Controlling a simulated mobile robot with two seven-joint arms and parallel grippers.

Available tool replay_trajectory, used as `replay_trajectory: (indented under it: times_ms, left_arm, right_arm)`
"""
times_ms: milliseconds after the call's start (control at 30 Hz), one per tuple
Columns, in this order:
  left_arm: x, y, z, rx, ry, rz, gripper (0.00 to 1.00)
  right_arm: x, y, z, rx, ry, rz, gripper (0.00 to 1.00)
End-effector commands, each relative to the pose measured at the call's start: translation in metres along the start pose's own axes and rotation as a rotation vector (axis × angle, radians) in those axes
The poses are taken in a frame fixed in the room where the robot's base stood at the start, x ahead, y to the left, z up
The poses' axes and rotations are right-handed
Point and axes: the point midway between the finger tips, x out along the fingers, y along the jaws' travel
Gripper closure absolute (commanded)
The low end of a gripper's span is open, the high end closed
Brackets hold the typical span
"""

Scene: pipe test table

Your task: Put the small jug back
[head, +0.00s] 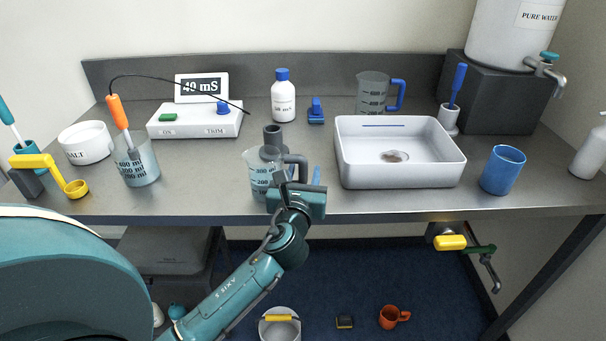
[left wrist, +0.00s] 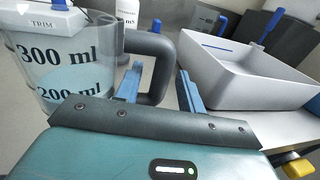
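A clear measuring jug with a grey handle (head: 259,177) stands near the table's front edge, with pale liquid in it. In the left wrist view the jug (left wrist: 58,68) shows 300 ml and 200 ml marks. My left gripper (head: 300,181) is at its handle side. Its two blue fingers (left wrist: 160,88) stand apart, open, with the grey handle (left wrist: 157,49) appearing between them; I cannot tell whether they touch it. Another clear jug, with a blue handle (head: 372,92), stands at the back beyond the white basin. My right gripper is not in view.
The white basin (head: 402,173) is right of the left gripper, with a blue cup (head: 502,170) beyond. A beaker with an orange probe (head: 137,168) and the meter (head: 193,124) are left. A white bottle (head: 283,98) and blue clip (head: 316,112) stand behind.

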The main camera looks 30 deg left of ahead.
Motion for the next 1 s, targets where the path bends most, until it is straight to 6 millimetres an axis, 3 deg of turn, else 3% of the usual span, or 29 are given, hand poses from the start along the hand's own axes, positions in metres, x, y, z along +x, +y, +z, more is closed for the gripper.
replay_trajectory:
  times_ms: [133,233,700,1000]
  left_arm:
    - [-0.001,0.000,0.004,-0.002,0.000,-0.001,0.61]
    - [-0.014,0.000,0.002,0.000,0.002,-0.001,0.61]
    - [-0.106,0.000,0.001,-0.002,0.002,-0.002,0.61]
    - [-0.121,0.000,0.002,-0.009,0.003,-0.002,0.61]
  right_arm:
    - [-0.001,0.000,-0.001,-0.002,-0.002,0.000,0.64]
    - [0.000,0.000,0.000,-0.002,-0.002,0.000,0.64]
    - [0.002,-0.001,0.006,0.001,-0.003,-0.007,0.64]
    - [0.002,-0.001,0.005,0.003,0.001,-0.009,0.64]
